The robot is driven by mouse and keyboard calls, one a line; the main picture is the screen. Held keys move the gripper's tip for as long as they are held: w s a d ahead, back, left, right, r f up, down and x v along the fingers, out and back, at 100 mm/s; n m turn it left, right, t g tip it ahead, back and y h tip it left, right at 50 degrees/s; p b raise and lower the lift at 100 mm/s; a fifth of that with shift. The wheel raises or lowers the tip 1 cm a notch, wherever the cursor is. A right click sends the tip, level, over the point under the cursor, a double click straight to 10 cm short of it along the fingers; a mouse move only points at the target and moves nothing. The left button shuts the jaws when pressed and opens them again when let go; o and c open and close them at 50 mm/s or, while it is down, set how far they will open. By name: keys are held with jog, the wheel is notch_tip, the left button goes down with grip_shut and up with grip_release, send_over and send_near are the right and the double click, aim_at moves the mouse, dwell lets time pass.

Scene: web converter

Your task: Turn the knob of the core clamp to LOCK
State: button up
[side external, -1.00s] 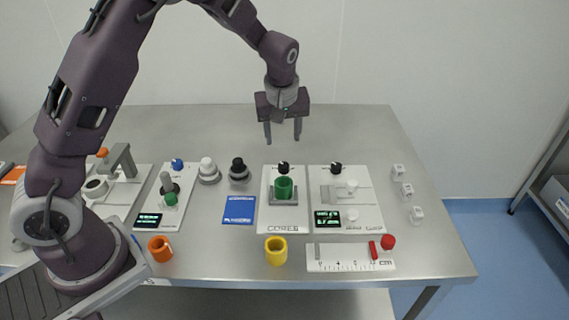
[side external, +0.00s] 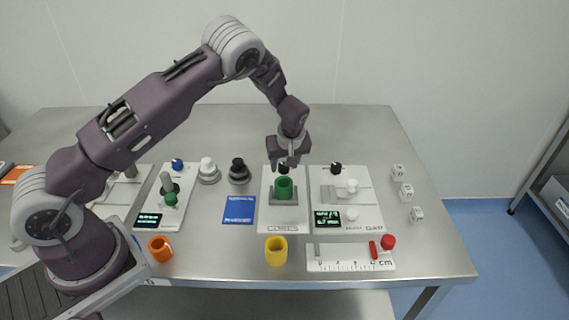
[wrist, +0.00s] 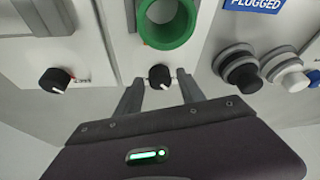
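The core clamp panel (side external: 269,215), marked CORES, is white and holds a green core (side external: 284,187) in a grey block. Its small black knob (side external: 284,170) with a white pointer mark is at the panel's far end. In the wrist view the knob (wrist: 158,75) shows between my fingertips, close below the green core (wrist: 167,22). My gripper (side external: 286,161) is over the knob, pointing down. The fingers are apart, one on each side of the knob, with gaps visible in the wrist view (wrist: 160,82). I cannot read a LOCK mark or tell the exact height above the knob.
A similar black knob (side external: 336,168) is on the panel to the right. Black (side external: 239,171) and white (side external: 208,170) round connectors stand to the left, with a blue card (side external: 239,209) in front. Orange (side external: 160,249) and yellow (side external: 276,251) cores stand near the front edge.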

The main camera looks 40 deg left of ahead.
grip_shut()
jog(key=shift+m, duration=0.3)
jog(key=m+h, duration=0.1)
jog(key=m, duration=0.1)
jog(key=shift+s+a+m+t, duration=0.1)
jog(key=shift+m+t, duration=0.3)
jog(key=m, duration=0.2)
jog(key=m+t+h, duration=0.1)
jog(key=m, duration=0.1)
jog(key=shift+a+m+h, duration=0.15)
jog(key=shift+m+h, duration=0.15)
jog(key=m, duration=0.2)
jog(key=m+h, duration=0.1)
jog(key=m, duration=0.1)
jog(key=shift+a+h, duration=0.15)
jog(key=shift+h, duration=0.15)
jog(key=shift+a+m+h, duration=0.1)
jog(key=shift+m+h, duration=0.5)
jog(key=shift+m, duration=1.2)
jog(key=shift+s+m, duration=0.1)
jog(key=shift+m, duration=0.2)
